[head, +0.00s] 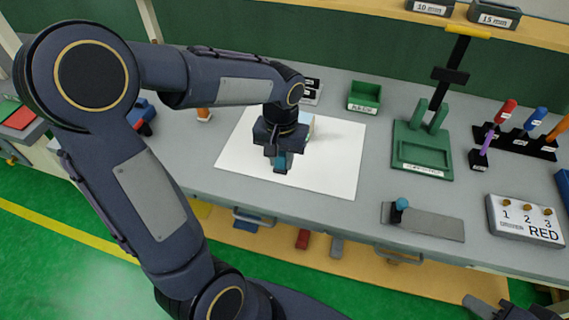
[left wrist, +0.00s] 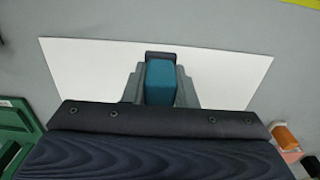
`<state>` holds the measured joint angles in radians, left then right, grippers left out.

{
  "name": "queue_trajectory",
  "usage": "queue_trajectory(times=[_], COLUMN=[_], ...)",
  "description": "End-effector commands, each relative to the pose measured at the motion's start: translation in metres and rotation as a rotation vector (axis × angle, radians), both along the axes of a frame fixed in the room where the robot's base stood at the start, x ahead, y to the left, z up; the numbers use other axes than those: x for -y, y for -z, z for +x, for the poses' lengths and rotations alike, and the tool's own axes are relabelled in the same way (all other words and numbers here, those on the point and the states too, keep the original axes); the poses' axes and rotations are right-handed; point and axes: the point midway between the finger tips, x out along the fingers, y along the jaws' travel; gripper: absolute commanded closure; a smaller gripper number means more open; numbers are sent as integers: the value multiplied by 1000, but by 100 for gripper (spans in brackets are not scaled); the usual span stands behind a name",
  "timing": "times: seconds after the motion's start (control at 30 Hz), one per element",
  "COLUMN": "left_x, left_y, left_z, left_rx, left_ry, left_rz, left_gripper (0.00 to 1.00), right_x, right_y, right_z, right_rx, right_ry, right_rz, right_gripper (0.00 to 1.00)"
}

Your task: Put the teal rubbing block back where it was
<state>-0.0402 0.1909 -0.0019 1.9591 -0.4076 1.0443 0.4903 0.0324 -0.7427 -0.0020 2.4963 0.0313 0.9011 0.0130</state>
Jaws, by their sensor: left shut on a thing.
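The teal rubbing block (left wrist: 160,82) is held between the fingers of my left gripper (left wrist: 160,90). I cannot tell whether the block touches the sheet. Part of the block is hidden by the fingers. My right gripper (head: 508,310) shows only in part at the bottom right edge; its fingertips are not clear.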

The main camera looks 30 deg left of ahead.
Motion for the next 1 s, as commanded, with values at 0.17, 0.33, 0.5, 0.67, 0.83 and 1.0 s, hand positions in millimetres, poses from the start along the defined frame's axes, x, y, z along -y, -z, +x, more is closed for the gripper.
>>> queue_trajectory(times=[0.17,0.33,0.5,0.67,0.83,1.0], left_x=[-2,-3,-3,-2,-2,-2], left_y=[15,35,52,52,55,55], left_z=[12,18,18,18,18,18], left_rx=[-1,-4,-1,1,1,1], left_ry=[-1,0,-1,-1,-1,0], left_rz=[0,1,0,-1,-1,-1], left_gripper=[98,98,98,98,98,61], right_x=[0,0,0,0,0,0], right_y=[-2,-2,-1,-1,1,1], right_z=[0,0,0,0,0,0], right_rx=[0,0,0,0,0,0], right_ry=[0,0,0,0,0,0], right_rz=[0,0,0,0,0,0], right_gripper=[64,64,64,64,64,64])
